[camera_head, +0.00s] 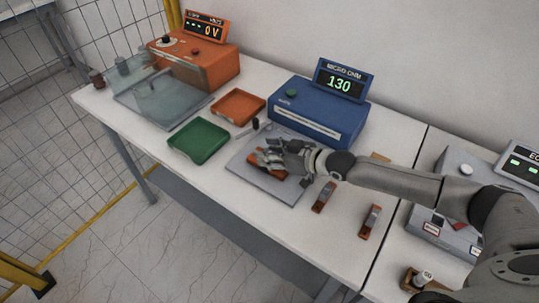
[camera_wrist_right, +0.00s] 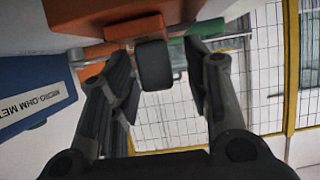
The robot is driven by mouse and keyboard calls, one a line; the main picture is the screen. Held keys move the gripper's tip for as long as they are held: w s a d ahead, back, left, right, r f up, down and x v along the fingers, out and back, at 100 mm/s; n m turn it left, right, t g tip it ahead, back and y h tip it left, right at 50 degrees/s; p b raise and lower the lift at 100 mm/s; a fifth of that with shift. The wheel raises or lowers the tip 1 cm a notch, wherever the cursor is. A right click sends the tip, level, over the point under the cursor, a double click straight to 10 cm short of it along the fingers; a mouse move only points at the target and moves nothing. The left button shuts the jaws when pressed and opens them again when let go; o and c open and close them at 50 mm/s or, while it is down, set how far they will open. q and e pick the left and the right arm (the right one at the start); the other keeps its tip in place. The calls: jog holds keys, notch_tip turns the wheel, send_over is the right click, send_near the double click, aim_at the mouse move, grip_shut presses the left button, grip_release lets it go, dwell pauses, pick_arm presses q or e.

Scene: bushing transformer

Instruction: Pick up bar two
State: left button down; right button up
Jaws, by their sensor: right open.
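Two copper-brown bars, one (camera_head: 324,197) and another (camera_head: 370,221), lie on the white table to the right of the grey plate. A third orange-brown piece (camera_head: 280,174) shows on the grey plate (camera_head: 253,174), partly hidden under my right gripper (camera_head: 268,158). I cannot tell which one is bar two. My right gripper is over the plate, its fingers pointing left. In the right wrist view its two fingers (camera_wrist_right: 157,62) are apart. A dark rounded block (camera_wrist_right: 153,66) shows between them; I cannot tell whether they touch it. My left gripper is out of view.
A blue micro-ohm meter (camera_head: 318,121) reading 130 stands behind the plate. A green tray (camera_head: 199,141) and an orange tray (camera_head: 238,107) lie to its left. An orange device (camera_head: 205,62) with a clear cover stands farther left. Grey equipment (camera_head: 447,234) is at right.

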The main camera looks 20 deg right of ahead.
jog(key=shift+s, duration=0.1)
jog(key=shift+c, duration=0.7)
jog(key=c, duration=0.5)
grip_shut()
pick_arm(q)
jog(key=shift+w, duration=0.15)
pick_arm(e)
jog(key=shift+r, duration=0.1)
